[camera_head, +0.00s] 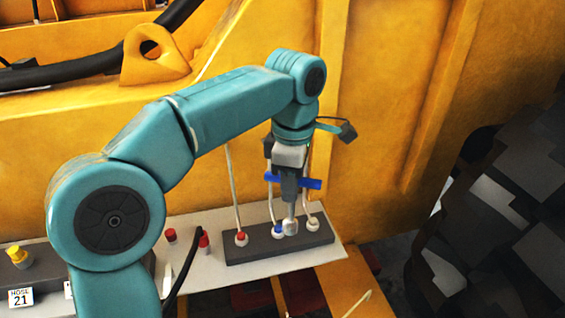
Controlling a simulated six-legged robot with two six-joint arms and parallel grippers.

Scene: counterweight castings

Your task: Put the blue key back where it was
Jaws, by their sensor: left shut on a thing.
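My left gripper (289,187) hangs from the teal arm above a dark block (262,254). It is shut on the blue key (311,184), whose blue bar sticks out on both sides of the fingers. A light grey piece (290,227) shows below the fingers, low over the block; I cannot tell whether it touches. The block carries a red-collared fitting (241,239), a blue-collared fitting (278,231) and a pale fitting (312,224), each with a thin line rising from it. My right gripper is out of view.
The block stands on a pale shelf (217,275). Two red caps (170,236) (204,241) stand left of it, near a black cable (180,280). A yellow machine wall (385,110) rises behind.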

